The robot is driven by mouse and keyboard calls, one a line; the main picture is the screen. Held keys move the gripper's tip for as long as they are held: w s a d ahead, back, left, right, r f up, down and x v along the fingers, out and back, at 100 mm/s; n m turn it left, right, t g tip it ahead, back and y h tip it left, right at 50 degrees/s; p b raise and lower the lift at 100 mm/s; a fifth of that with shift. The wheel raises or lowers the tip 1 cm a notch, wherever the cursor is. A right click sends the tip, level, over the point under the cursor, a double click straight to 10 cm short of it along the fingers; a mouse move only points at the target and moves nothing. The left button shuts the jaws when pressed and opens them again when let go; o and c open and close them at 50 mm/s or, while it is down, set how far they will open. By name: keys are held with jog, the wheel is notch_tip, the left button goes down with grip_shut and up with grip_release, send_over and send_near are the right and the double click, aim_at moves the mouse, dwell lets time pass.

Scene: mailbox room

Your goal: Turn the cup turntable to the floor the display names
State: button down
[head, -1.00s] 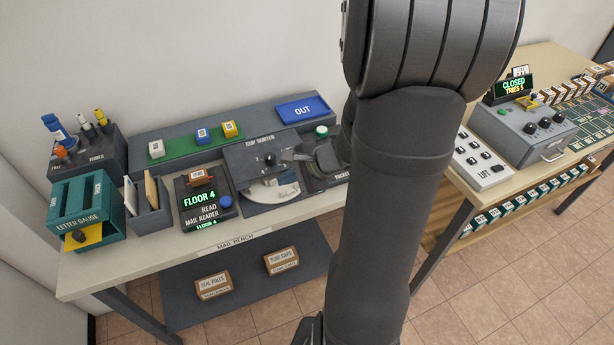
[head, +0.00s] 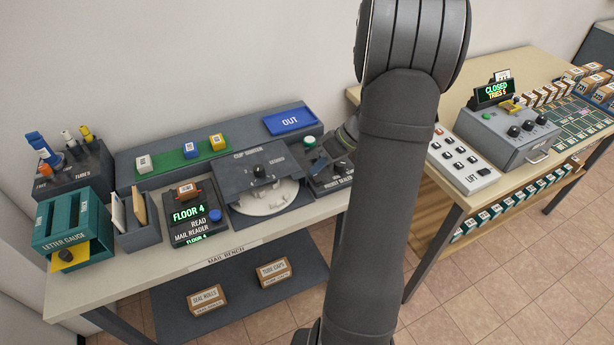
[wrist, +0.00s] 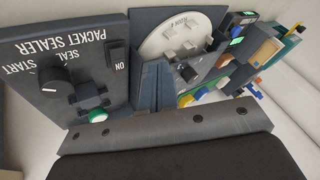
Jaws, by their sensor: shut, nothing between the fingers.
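The cup sorter (head: 283,158) is a dark grey unit on the mail bench. Its white turntable (head: 268,203) shows below a sloped cover with a black knob (head: 259,171). The mail reader's display (head: 188,214) reads FLOOR 4 in green. My gripper (head: 347,134) is partly hidden behind my arm, near the packet sealer and right of the cup sorter. It is shut and apart from the turntable; its fingertips are not clearly visible.
The packet sealer (head: 330,178), with a green button and dark knob, stands right of the sorter. A blue OUT tray (head: 290,122) lies behind. The letter gauge (head: 75,232) is at the left. A second table (head: 500,205) holds the lift panel and a CLOSED display.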

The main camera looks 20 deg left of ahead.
aim_at(284, 201)
jog(key=x, duration=0.9)
jog(key=shift+f, duration=0.1)
jog(key=shift+s+a+m+t, duration=0.2)
jog(key=shift+s+m+t, duration=0.5)
jog(key=shift+s+m, duration=0.55)
jog(key=shift+s+a, duration=0.1)
jog(key=shift+s, duration=0.45)
jog(key=s+v, duration=0.1)
jog(key=v, duration=0.9)
jog(key=shift+w+d, duration=0.25)
